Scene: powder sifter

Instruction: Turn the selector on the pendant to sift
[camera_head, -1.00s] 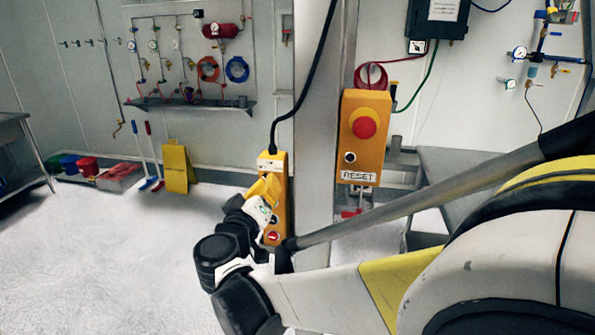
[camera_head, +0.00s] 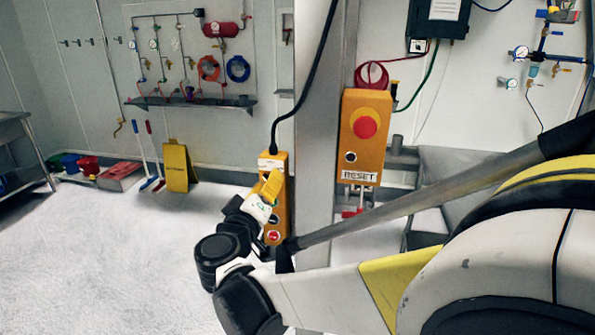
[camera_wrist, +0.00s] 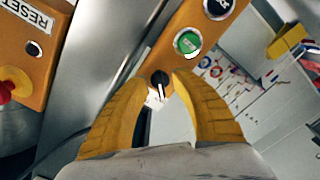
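The yellow-orange pendant (camera_head: 283,205) hangs upright on a black cable beside the grey column in the head view. In the wrist view the pendant face (camera_wrist: 188,20) runs diagonally, with a green button (camera_wrist: 187,42) and a black selector (camera_wrist: 160,80) with a white pointer mark. My gripper (camera_wrist: 161,76) has its two yellow fingers apart, one on each side of the selector. A small gap seems to show on both sides; contact is unclear. In the head view my gripper (camera_head: 271,184) is in front of the pendant and hides its middle part.
An orange box with a red emergency button (camera_head: 365,127) and a RESET label is mounted right of the column (camera_head: 318,130). The black cable (camera_head: 307,75) rises from the pendant's top. Open floor (camera_head: 110,250) lies to the left.

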